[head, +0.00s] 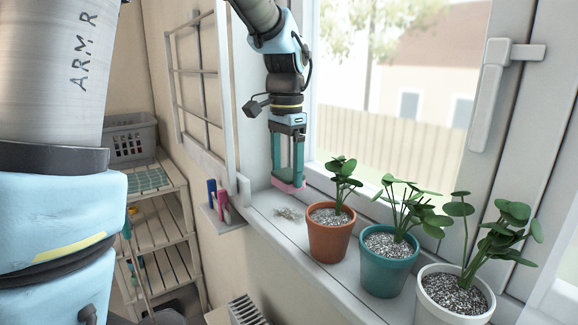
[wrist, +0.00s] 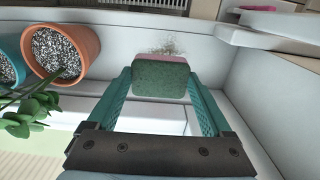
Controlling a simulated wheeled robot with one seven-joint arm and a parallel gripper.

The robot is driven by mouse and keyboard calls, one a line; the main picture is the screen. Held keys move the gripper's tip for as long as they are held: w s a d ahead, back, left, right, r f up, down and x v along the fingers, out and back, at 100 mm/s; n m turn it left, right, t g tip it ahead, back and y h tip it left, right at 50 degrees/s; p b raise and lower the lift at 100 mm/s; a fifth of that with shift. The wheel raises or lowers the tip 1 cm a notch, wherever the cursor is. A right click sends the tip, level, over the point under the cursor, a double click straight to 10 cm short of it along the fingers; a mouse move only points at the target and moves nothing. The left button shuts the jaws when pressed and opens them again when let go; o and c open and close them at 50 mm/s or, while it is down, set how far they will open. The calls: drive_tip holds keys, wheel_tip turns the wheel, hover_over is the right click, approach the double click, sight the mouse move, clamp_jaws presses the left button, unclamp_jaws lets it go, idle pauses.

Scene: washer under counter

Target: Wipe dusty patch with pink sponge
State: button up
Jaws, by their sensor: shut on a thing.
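My gripper (head: 287,182) is shut on the pink sponge (head: 289,186) at the far left end of the window sill (head: 262,206). In the wrist view, the sponge (wrist: 160,77) shows a dark green side and a pink layer between my gripper's fingers (wrist: 160,85). The dusty patch (head: 288,213) is a grey smudge on the sill, in front of the sponge and left of the terracotta pot. In the wrist view, the dusty patch (wrist: 168,48) shows just beyond the sponge's pink edge. I cannot tell whether the sponge touches the sill.
A terracotta pot (head: 330,242), a teal pot (head: 388,273) and a white pot (head: 452,300), each with a plant, line the sill to the right. A small wall shelf (head: 222,220) holds pink and blue items at left. The window handle (head: 490,95) is at upper right.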

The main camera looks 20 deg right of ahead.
sight(282, 215)
wheel_tip(282, 215, down, 3)
drive_tip(key=shift+b, duration=1.1)
drive_tip(key=shift+a+f+b, duration=0.1)
drive_tip(key=shift+f+b, duration=0.9)
drive_tip(key=shift+f, duration=0.95)
drive_tip(key=shift+f, duration=0.45)
drive_tip(key=shift+s, duration=0.15)
drive_tip(key=shift+s+d, duration=0.25)
drive_tip(key=shift+s, duration=0.35)
drive_tip(key=shift+w+a+f+p, duration=0.1)
drive_tip(key=shift+w+a+p, duration=0.15)
drive_tip(key=shift+w, duration=0.55)
drive_tip(key=shift+w+a+f+p, duration=0.15)
drive_tip(key=shift+w+a, duration=0.15)
drive_tip(key=shift+w, duration=0.45)
drive_tip(key=shift+s, duration=0.1)
